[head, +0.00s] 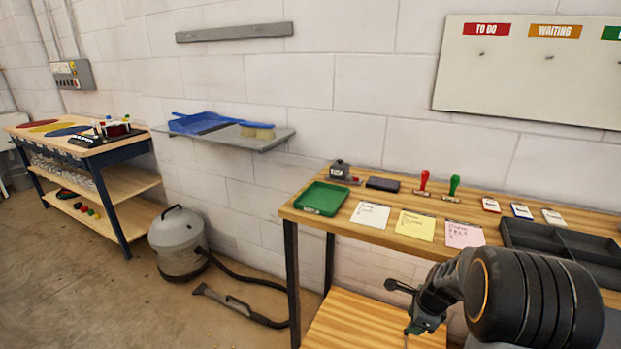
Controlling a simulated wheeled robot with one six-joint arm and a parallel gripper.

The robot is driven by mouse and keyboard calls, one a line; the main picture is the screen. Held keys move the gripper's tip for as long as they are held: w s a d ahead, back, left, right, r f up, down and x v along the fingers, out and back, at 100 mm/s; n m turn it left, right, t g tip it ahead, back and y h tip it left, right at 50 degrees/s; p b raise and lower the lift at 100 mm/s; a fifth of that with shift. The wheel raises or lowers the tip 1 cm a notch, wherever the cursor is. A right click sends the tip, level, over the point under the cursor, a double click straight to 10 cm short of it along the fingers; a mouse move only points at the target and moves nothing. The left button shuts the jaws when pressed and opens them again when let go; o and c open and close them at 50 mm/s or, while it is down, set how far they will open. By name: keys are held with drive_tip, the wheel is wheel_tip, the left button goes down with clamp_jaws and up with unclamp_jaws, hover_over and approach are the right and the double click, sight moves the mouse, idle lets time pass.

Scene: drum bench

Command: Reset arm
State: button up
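My arm reaches into the lower right of the head view, its thick dark segment in front of the workbench (289,213). My gripper (409,328) is at the arm's far end, low in the picture. It shows in front of the bench's lower wooden shelf (345,325), below the top's front edge. A small green part shows at its lower end. The fingers are small and partly hidden by the arm, so I cannot tell whether they are open or hold anything.
On the bench top are a green tray (321,198), several notes, red (423,184) and green (454,187) stamps, and a dark divided organizer (560,250). A vacuum (178,243) with its hose stands on the floor left of the bench. Open floor lies at lower left.

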drive_tip(key=s+a+r+n+p, duration=0.3)
drive_tip(key=r+n, duration=0.4)
drive_tip(key=r, duration=0.3)
drive_tip(key=s+a+r+n+t+p, duration=0.1)
drive_tip(key=s+a+r+n+p, duration=0.3)
drive_tip(key=r, duration=0.6)
drive_tip(key=s+a+r+n+h+p, duration=0.1)
drive_tip(key=s+a+r+n+p, duration=0.3)
drive_tip(key=r+n, duration=0.6)
drive_tip(key=s+p, duration=0.2)
drive_tip(key=s, duration=0.1)
drive_tip(key=shift+s+a+r+t, duration=0.2)
drive_tip(key=shift+r+t, duration=0.1)
drive_tip(key=shift+r, duration=0.1)
drive_tip(key=shift+s+r+n, duration=0.3)
drive_tip(key=shift+s+n, duration=0.15)
drive_tip(key=shift+n, duration=0.15)
drive_tip(key=c, duration=0.3)
drive_tip(key=shift+c, duration=0.2)
